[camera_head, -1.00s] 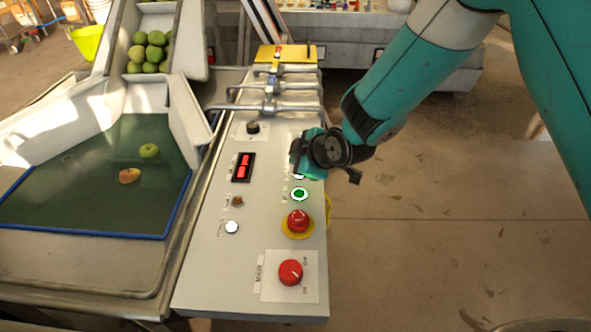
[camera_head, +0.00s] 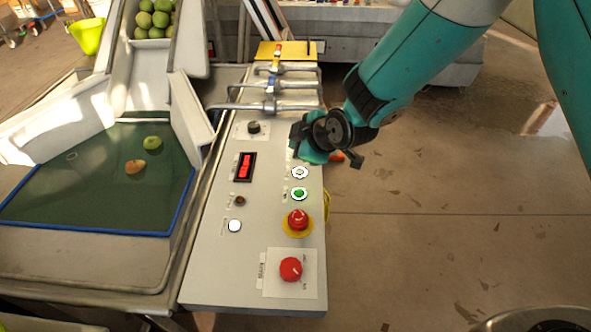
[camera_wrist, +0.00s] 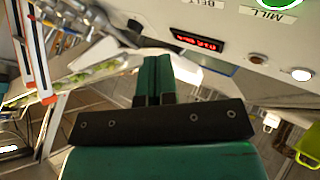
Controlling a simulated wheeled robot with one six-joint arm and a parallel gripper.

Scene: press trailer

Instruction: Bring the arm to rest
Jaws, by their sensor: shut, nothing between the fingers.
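My gripper (camera_head: 308,155) is at the end of the teal arm, over the right edge of the grey control panel (camera_head: 205,270) in the head view. It is apart from the buttons. In the wrist view its two teal fingers (camera_wrist: 153,62) lie side by side, shut and empty. The arm is bent and comes in from the upper right. A white-ringed button (camera_head: 299,172) and a green button (camera_head: 299,194) lie just below the gripper in the picture. The gripper hides part of the panel's right edge.
A red emergency stop (camera_head: 298,219) and a red main knob (camera_head: 290,269) stand on the panel. Metal pipes (camera_head: 280,107) cross its far end. Two apples, one green (camera_head: 152,143), lie in the blue-edged tray (camera_head: 90,232). Open floor (camera_head: 440,240) is at the right.

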